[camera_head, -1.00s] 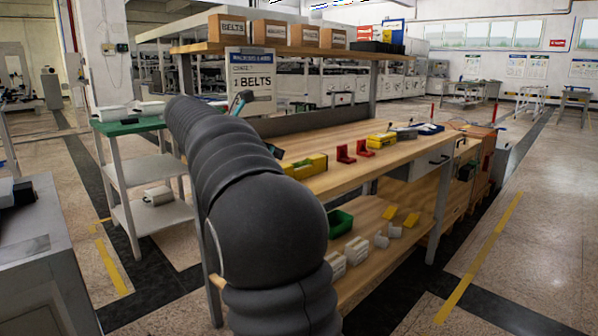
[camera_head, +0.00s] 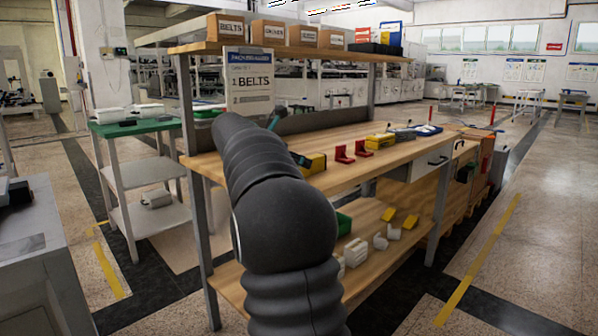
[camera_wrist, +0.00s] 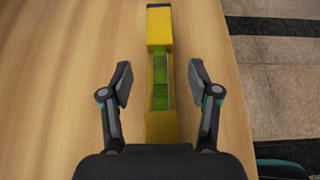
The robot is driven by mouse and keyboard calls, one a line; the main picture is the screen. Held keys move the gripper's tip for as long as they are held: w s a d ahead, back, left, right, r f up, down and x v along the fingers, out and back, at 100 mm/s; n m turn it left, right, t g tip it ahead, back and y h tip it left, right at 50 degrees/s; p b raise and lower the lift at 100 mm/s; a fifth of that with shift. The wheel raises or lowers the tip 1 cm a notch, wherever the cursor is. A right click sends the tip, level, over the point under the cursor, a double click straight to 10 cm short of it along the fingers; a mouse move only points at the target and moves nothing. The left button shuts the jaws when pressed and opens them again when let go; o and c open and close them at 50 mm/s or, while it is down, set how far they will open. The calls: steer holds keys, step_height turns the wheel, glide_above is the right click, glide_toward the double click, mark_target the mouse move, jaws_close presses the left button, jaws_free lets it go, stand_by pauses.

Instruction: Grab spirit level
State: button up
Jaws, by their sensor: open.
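The spirit level is a yellow bar with a green window; in the wrist view the spirit level (camera_wrist: 160,42) lies lengthwise on the wooden bench top near its edge. My gripper (camera_wrist: 160,82) is open, with one finger on each side of the level and a gap on both sides. The near end of the level is hidden under my gripper's body. In the head view the yellow level (camera_head: 314,161) shows only in part behind my arm, which also hides most of my gripper.
A shelf with boxes (camera_head: 268,32) stands above. In the wrist view, the bench edge is right of the level, with floor beyond.

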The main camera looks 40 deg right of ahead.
jaws_close()
steer(key=shift+r, duration=0.1)
